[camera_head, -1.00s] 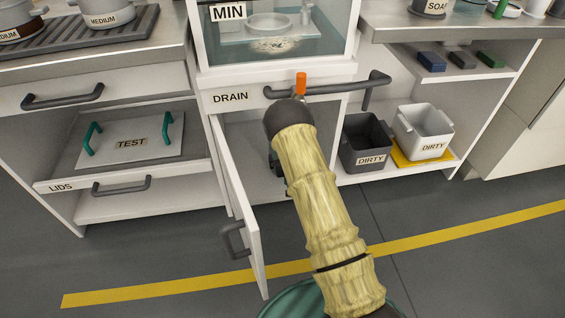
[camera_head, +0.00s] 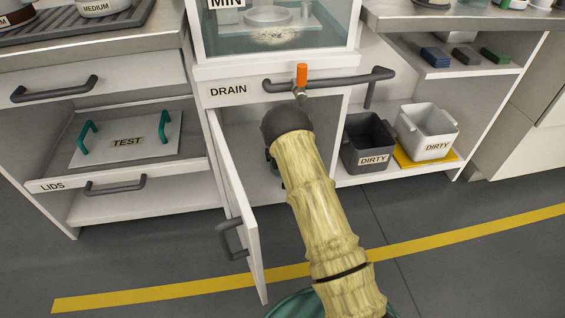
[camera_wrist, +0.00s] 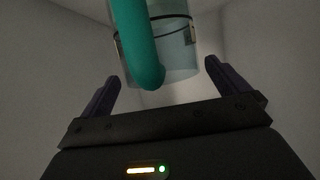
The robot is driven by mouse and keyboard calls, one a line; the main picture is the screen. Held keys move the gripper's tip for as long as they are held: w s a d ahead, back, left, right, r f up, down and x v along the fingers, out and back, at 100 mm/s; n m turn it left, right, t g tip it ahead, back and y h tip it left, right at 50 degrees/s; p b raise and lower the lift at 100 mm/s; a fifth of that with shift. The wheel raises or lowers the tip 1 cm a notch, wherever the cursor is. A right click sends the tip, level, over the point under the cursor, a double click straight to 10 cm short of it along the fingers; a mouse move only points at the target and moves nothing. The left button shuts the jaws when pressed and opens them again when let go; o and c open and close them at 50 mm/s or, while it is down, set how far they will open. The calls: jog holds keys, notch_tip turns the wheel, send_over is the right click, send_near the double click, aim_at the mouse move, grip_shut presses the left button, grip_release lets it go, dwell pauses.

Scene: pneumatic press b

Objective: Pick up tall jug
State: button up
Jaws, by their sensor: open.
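The tall jug is a clear, see-through vessel (camera_wrist: 178,62) with a thick teal handle (camera_wrist: 140,45) in the wrist view. It is at the top of that view, and its upper part is cut off. My gripper (camera_wrist: 162,70) is open, with one dark finger left of the handle and the other to its right. The handle hangs between the fingers, and I see no clear grip contact. In the head view my arm reaches into the open cabinet under the DRAIN label and hides the jug.
The cabinet door (camera_head: 238,205) stands open left of my arm. A grey rail (camera_head: 335,84) and orange valve handle (camera_head: 302,74) are above the opening. Dark (camera_head: 368,142) and light (camera_head: 427,132) DIRTY bins stand to the right. The cabinet's pale walls close in around my gripper.

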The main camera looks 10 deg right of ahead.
jog(key=shift+c, duration=0.4)
jog(key=c, duration=1.7)
jog(key=shift+r, duration=0.1)
jog(key=shift+r+p, duration=0.8)
notch_tip(320, 180, up, 3)
jog(key=shift+f+p, duration=0.2)
jog(key=shift+p, duration=1)
jog(key=s+p, duration=0.2)
jog(key=s, duration=0.4)
jog(key=s+p, duration=0.3)
jog(key=s, duration=0.3)
jog(key=s+p, duration=0.3)
jog(key=s, duration=0.3)
jog(key=shift+f, duration=0.4)
